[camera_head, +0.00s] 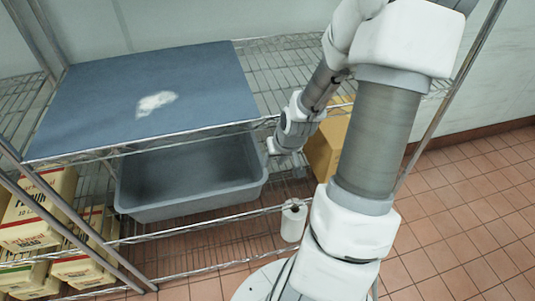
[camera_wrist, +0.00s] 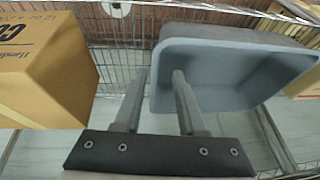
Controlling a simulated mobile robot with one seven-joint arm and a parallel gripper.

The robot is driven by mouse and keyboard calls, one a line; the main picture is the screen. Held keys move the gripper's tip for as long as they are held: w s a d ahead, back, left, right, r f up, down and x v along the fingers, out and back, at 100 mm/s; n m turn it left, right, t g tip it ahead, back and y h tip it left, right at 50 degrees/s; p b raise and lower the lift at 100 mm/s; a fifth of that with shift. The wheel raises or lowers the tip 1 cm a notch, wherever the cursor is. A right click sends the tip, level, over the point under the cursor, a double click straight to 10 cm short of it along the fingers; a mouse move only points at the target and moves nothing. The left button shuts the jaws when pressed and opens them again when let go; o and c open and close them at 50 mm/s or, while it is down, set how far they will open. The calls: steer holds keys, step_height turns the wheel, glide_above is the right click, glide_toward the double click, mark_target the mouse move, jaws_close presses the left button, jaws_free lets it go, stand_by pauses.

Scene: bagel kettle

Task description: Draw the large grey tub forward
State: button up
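The large grey tub (camera_head: 190,205) sits on a wire shelf in the head view, under a blue-grey board. In the wrist view the tub (camera_wrist: 225,98) fills the right half, with its pale inside showing. My gripper (camera_head: 272,148) is at the tub's right end in the head view. In the wrist view my gripper (camera_wrist: 160,72) has its two fingers apart. The left finger is outside the tub's near wall and the right finger overlaps the tub's inside, with the rim between them. I cannot tell whether either finger touches it.
The blue-grey board (camera_head: 190,85) with a white patch covers the shelf above the tub. A cardboard box (camera_head: 327,148) stands just right of my gripper; it also shows in the wrist view (camera_wrist: 45,75).

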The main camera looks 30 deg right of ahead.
mark_target(265, 176)
steer(key=shift+w+d+f, duration=0.1)
steer(key=shift+d+f, duration=0.1)
steer(key=shift+f, duration=0.1)
steer(key=shift+f, duration=0.15)
steer(key=b+x, duration=0.2)
steer(key=x, duration=0.6)
steer(key=b+x, duration=0.3)
steer(key=x, duration=0.6)
steer(key=shift+w, duration=0.25)
steer(key=shift+a, duration=0.1)
jaws_close()
stand_by(0.7)
